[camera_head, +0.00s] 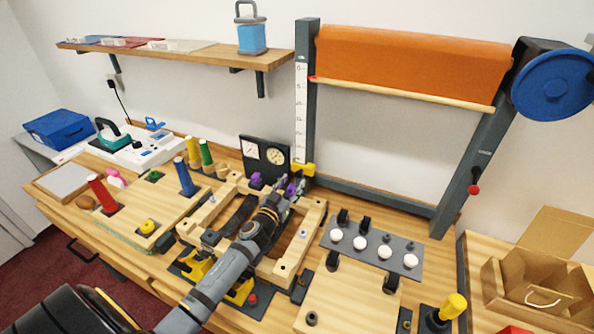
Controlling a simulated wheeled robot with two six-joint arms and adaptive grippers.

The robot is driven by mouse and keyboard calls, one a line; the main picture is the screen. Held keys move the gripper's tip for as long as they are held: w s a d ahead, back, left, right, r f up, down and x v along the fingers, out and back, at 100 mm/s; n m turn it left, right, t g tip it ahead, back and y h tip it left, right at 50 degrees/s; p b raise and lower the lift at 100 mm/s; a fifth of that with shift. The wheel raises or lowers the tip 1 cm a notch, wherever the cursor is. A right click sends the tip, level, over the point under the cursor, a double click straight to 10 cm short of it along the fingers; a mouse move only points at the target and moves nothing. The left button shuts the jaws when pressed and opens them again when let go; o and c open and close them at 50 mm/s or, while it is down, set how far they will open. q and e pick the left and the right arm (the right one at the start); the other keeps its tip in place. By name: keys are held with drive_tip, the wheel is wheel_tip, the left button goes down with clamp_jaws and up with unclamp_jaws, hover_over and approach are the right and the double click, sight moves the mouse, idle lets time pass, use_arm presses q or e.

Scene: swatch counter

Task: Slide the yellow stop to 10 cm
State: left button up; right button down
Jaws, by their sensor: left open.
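The yellow stop (304,169) sits low on the dark left post of the frame, at the bottom of the white ruler strip (300,115). The ruler's figures are too small to read surely. My left gripper (291,186) is open and lies just below and in front of the stop. Its arm reaches in from the lower left over a wooden frame. I cannot tell whether the fingers touch the stop. My right gripper is not in view.
A dial box (264,154) stands just left of the stop. The wooden frame (314,217) with clamps lies under my arm. A plate with several white knobs (360,243) is to the right. An orange roll (410,64) hangs above, between the posts.

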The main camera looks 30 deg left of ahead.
sight(298, 175)
use_arm(q)
drive_tip(key=shift+w+a, duration=0.15)
drive_tip(key=shift+w, duration=2.15)
clamp_jaws()
